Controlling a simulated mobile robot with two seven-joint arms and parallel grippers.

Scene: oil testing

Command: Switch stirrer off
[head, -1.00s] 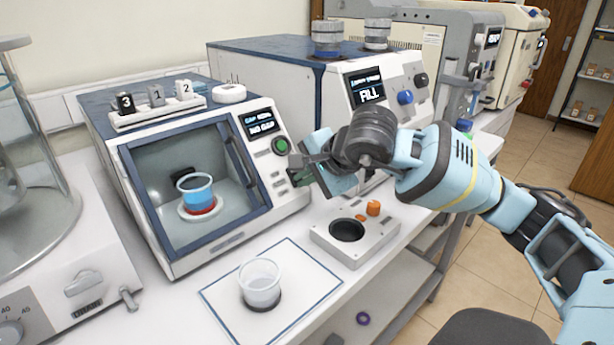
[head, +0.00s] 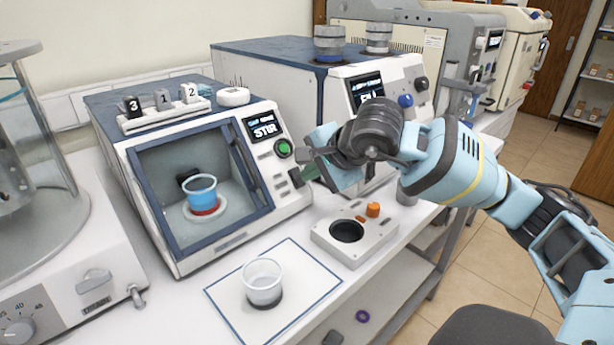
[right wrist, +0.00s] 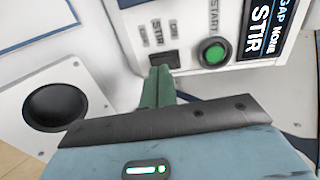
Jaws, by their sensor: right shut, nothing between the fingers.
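The stirrer unit (head: 222,244) is a white and blue box with a window; its display (head: 262,129) reads STIR, also in the right wrist view (right wrist: 262,28). The round START button (head: 284,148) glows green, also in the right wrist view (right wrist: 213,52). A dark switch (right wrist: 163,59) sits under a STIR label beside it. My right gripper (right wrist: 158,73) is shut and empty, its green fingertips at the switch's lower edge; I cannot tell whether they touch. My left gripper is not in view.
Numbered caps (head: 163,100) stand on top of the unit. A larger machine (head: 270,70) stands behind.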

